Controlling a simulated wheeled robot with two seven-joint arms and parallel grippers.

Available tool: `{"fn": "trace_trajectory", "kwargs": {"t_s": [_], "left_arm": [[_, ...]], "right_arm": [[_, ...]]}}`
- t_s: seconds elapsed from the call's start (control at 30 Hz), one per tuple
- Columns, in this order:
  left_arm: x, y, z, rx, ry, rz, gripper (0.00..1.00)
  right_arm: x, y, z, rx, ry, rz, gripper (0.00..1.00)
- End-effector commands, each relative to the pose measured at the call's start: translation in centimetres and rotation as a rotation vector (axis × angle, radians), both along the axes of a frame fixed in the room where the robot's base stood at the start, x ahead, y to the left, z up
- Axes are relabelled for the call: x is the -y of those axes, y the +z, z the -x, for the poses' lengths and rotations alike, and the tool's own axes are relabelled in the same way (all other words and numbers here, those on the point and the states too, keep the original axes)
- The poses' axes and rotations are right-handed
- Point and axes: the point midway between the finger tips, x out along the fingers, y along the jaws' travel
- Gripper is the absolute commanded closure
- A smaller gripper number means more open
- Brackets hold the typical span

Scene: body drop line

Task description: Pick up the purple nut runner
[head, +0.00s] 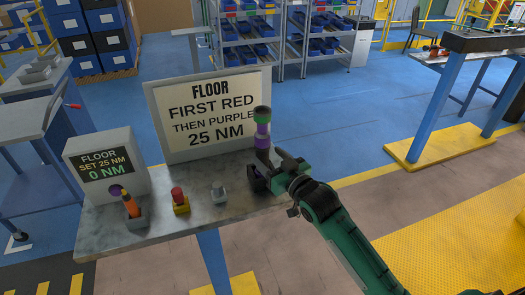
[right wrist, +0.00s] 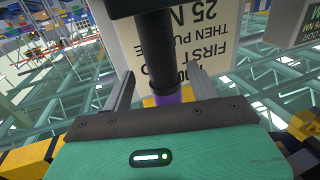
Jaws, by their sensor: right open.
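The purple nut runner (head: 262,140) stands upright at the right end of the grey bench, with a purple band, a green band and a dark top. Its foot is partly hidden behind my right gripper (head: 276,160), near a dark holder (head: 257,182). In the right wrist view, the open fingers of my right gripper (right wrist: 160,90) lie either side of the runner's dark shaft and purple band (right wrist: 168,97). Gaps show between fingers and runner. My left gripper is not in view.
The bench (head: 155,238) also carries an orange tool (head: 130,205) in a grey holder, a red-topped yellow piece (head: 180,202) and a grey holder (head: 219,194). A large sign (head: 210,112) and a display reading 0 NM (head: 105,170) stand behind them.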

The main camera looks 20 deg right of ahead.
Motion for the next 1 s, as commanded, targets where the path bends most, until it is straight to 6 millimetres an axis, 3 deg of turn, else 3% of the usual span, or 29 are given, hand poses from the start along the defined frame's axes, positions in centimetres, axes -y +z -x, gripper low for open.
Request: {"fn": "trace_trajectory", "kwargs": {"t_s": [0.17, 0.5, 0.83, 0.87, 1.0], "left_arm": [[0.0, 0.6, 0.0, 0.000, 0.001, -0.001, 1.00], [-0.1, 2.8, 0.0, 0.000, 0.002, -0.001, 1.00], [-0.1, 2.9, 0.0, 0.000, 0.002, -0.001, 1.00], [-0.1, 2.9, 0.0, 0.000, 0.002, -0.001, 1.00], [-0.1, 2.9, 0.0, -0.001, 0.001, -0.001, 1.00]], "right_arm": [[-0.3, 0.1, -0.9, -0.001, 0.000, -0.001, 0.40], [-1.7, -0.2, -4.6, -0.002, 0.000, -0.002, 0.40], [-1.8, -0.5, -5.3, 0.000, 0.001, 0.000, 0.40], [-1.8, -0.5, -5.3, 0.000, 0.001, 0.000, 0.42], [-1.8, -0.5, -5.3, 0.000, 0.000, 0.000, 0.70]]}}
